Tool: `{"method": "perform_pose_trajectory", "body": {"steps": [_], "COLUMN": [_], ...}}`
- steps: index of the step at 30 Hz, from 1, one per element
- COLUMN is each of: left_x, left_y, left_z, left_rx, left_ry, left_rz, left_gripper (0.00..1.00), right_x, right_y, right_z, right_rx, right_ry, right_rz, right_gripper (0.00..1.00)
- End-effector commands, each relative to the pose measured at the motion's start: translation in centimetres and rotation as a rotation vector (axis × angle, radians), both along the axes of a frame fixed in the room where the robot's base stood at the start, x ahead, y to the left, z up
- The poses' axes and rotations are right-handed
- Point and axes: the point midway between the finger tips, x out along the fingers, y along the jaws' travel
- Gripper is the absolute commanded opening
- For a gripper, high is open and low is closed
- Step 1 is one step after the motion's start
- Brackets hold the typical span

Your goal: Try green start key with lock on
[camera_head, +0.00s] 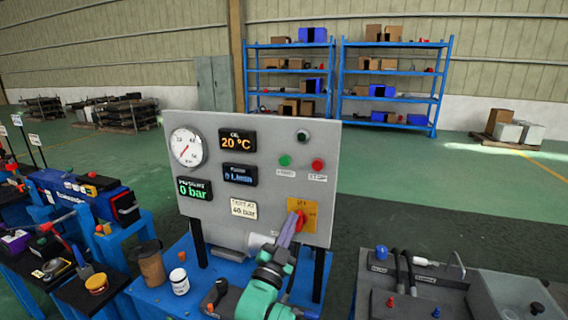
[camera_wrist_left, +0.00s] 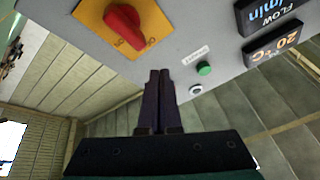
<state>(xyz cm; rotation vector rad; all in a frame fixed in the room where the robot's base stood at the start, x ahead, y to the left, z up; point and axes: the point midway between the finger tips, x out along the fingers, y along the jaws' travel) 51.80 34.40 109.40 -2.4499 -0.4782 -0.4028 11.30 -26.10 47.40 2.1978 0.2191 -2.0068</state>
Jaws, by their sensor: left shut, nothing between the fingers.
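The grey control panel (camera_head: 250,135) stands upright on a blue bench. The green start key (camera_head: 285,160) sits in its upper right part, left of a red key (camera_head: 318,165). The lock is a red rotary knob (camera_head: 298,221) on a yellow plate (camera_head: 309,214) at lower right. My left gripper (camera_head: 293,219) is shut and empty, its purple fingers in front of the panel by the knob, partly covering it. In the left wrist view the fingertips (camera_wrist_left: 159,73) point toward the panel, apart from the green key (camera_wrist_left: 205,68) and the red knob (camera_wrist_left: 122,28). My right gripper is out of view.
A small round lamp (camera_head: 303,136) sits above the keys. A gauge (camera_head: 187,147) and displays, one reading 0 bar (camera_head: 194,188), fill the panel's left. A brown cup (camera_head: 151,263) and a white jar (camera_head: 179,281) stand on the bench. A grey unit (camera_head: 430,285) stands at right.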

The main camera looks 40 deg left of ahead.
Motion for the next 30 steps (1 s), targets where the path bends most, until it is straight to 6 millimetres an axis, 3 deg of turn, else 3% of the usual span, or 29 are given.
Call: {"method": "perform_pose_trajectory", "body": {"steps": [1, 3, 6, 9, 13, 22, 30], "left_x": [-0.8, -2.1, -4.0, -5.4, -6.2, -6.1, -3.6], "left_y": [0.6, 1.4, 2.2, 2.6, 2.8, 2.8, 3.7], "left_z": [2.5, 5.5, 8.8, 11.0, 11.9, 11.8, 11.8], "left_rx": [0.031, 0.076, 0.131, 0.168, 0.189, 0.189, 0.189], "left_ry": [-0.065, -0.152, -0.255, -0.323, -0.355, -0.354, -0.355], "left_rz": [0.032, 0.079, 0.141, 0.186, 0.21, 0.208, 0.208], "left_gripper": [0.0, 0.0, 0.0, 0.0, 0.0, 0.0, 0.0], "right_x": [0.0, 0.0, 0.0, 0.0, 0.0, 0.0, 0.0], "right_y": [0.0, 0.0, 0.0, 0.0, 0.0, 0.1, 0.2], "right_z": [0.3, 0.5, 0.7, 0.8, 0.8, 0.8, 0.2], "right_rx": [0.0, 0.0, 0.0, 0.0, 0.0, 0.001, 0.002], "right_ry": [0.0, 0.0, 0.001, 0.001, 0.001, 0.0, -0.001], "right_rz": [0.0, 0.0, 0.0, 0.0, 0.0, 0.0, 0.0], "right_gripper": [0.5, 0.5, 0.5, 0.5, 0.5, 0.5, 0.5]}}
